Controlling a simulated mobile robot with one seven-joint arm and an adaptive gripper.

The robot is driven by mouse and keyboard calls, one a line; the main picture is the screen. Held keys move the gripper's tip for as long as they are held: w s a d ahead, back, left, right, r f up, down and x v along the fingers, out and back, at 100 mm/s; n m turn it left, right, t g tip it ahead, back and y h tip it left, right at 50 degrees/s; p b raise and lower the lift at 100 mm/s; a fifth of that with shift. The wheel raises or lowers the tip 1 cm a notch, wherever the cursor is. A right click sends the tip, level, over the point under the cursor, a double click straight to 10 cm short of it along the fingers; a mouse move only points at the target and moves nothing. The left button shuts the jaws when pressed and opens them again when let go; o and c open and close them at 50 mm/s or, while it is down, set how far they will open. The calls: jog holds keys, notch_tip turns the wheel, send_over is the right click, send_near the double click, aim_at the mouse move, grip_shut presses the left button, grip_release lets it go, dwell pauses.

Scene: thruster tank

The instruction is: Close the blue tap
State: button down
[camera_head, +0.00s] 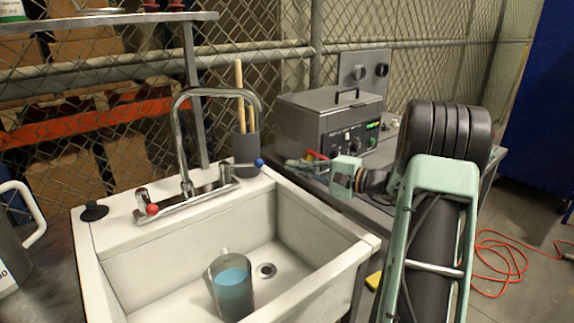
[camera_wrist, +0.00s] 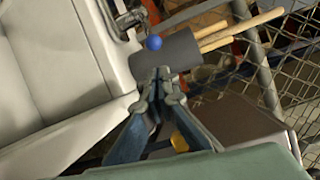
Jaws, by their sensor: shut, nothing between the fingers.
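The blue tap is a metal lever with a blue ball end (camera_head: 259,163) at the right end of the chrome faucet; the lever points right, towards the sink's back right corner. The blue ball also shows in the wrist view (camera_wrist: 154,43), just beyond my fingertips. My gripper (camera_wrist: 158,75) is shut and empty, apart from the ball, with the dark cup right behind its tips in that view. In the head view, my wrist is right of the ball and the small fingers are hard to make out. The chrome spout (camera_head: 181,120) arches over the sink; no water stream is visible.
The white sink (camera_head: 120,262) holds a clear jug (camera_head: 231,287) of bluish water. A red-knobbed tap (camera_head: 152,209) is on the faucet's left. A dark cup (camera_head: 246,150) with wooden sticks stands behind the blue ball. A metal tank unit (camera_head: 325,125) stands on the right bench.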

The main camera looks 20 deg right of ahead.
aim_at(241, 165)
jog(key=x, duration=0.8)
jog(key=shift+w+a+b, duration=0.25)
jog(key=shift+a+b, duration=0.05)
jog(key=shift+a, duration=0.05)
jog(key=shift+s+b, duration=0.2)
jog(key=shift+b, duration=0.1)
